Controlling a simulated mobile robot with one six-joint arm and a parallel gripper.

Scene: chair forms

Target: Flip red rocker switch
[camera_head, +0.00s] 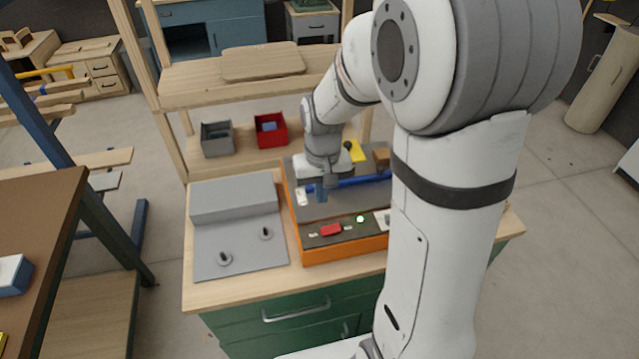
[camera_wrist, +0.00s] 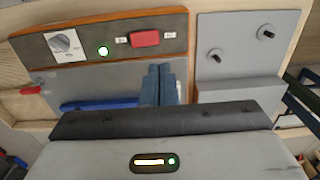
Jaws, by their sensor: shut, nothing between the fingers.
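The red rocker switch (camera_head: 331,229) sits on the dark front panel of the orange-sided control box (camera_head: 345,250), between two small white labels. In the wrist view the red rocker switch (camera_wrist: 146,38) is near the top, beyond the fingertips. I cannot tell which way it is tilted. My gripper (camera_head: 321,194) is over the box's grey top, behind the switch in the head view. In the wrist view my gripper (camera_wrist: 159,70) shows two blue-grey fingers together, shut and empty, apart from the switch.
A blue bar (camera_head: 362,181) lies across the box top. A grey fixture with two pegs (camera_head: 240,245) stands left. Grey (camera_head: 217,139) and red bins (camera_head: 270,130) sit behind.

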